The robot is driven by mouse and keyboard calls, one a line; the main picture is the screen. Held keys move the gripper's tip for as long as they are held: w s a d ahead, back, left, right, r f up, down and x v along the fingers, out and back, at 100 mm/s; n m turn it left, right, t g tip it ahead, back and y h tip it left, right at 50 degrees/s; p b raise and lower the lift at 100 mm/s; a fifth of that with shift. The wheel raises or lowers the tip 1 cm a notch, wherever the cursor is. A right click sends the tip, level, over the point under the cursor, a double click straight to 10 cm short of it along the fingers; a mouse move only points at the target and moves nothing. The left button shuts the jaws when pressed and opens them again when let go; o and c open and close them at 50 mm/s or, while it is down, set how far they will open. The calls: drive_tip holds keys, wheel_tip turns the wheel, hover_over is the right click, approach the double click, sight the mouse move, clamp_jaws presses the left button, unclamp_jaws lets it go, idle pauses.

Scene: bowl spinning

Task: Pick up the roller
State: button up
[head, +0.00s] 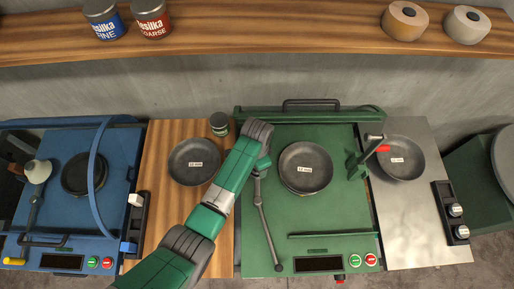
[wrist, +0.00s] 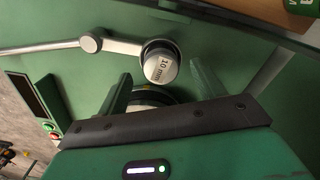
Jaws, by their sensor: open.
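The likely roller is a short grey round piece with a "10 mm" label (wrist: 160,64) in the wrist view. It sits at the end of a grey jointed lever (wrist: 120,46), over the green machine. My gripper (wrist: 160,86) is open, with one green finger on each side of the space just in front of this piece. I cannot tell whether the fingers touch it. In the head view my gripper (head: 262,163) is over the left part of the green machine (head: 330,225), at the top of the lever (head: 267,220). My arm hides the roller there.
A dark bowl (head: 305,168) sits on the green machine, right of my gripper. Another bowl (head: 195,162) and a small can (head: 219,124) stand on the wooden counter to the left.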

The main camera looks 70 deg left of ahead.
drive_tip(key=shift+f, duration=0.85)
drive_tip(key=c, duration=1.4)
drive_tip(key=shift+c, duration=0.2)
drive_tip(key=shift+w+r, duration=0.1)
drive_tip(key=shift+r, duration=0.45)
drive_tip(key=r, duration=0.2)
drive_tip(key=shift+s+d+r, duration=0.25)
drive_tip(key=shift+r, duration=0.1)
drive_tip(key=s+d+r, duration=0.1)
drive_tip(key=s+d, duration=0.9)
drive_tip(key=d, duration=0.1)
drive_tip(key=shift+d+r, duration=0.15)
drive_tip(key=shift+d, duration=0.05)
